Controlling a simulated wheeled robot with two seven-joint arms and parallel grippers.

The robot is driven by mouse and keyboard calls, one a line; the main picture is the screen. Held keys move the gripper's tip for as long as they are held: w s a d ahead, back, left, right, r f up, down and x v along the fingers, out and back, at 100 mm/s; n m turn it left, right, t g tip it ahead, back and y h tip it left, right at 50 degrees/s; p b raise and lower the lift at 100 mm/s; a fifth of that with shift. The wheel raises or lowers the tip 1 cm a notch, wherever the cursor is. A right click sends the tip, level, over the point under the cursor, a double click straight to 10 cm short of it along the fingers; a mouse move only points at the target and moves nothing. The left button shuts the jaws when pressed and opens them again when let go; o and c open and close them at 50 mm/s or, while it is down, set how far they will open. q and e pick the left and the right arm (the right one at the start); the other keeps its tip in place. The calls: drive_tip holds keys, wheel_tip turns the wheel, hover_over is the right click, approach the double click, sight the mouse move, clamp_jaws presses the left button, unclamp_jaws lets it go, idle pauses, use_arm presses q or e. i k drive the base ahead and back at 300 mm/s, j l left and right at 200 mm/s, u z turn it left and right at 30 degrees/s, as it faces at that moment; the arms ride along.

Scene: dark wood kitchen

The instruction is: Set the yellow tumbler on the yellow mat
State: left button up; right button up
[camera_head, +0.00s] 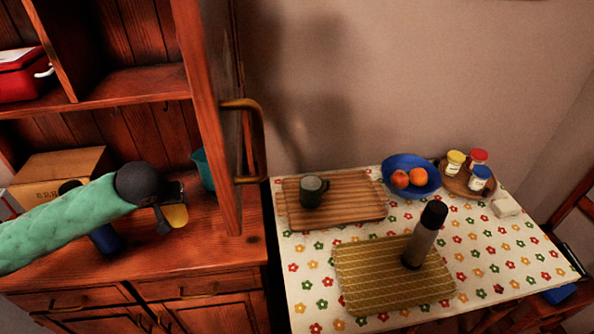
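The yellow tumbler (178,216) is over the wooden cabinet's counter on the left, partly hidden by my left gripper (171,205). The fingers of that gripper are at the tumbler, one on its left side and one near its top. I cannot tell whether they are closed on it, or whether the tumbler touches the counter. The yellow mat (365,285) lies on the table at the right. A grey flask with a black cap (424,238) stands on the mat's right part. My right gripper is not in view.
An open cabinet door (213,110) with a brass handle stands between counter and table. A teal cup (203,168), box (58,166) and blue object (106,239) are near my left arm. Behind the mat are a board (350,207) with a dark mug (312,192) and a fruit bowl (408,164).

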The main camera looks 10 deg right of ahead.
sight(369, 281)
drive_tip(key=k+z, duration=0.15)
drive_tip(key=k, duration=0.35)
drive_tip(key=k+l+z, duration=0.2)
drive_tip(key=k, duration=0.3)
drive_tip(key=z, duration=0.85)
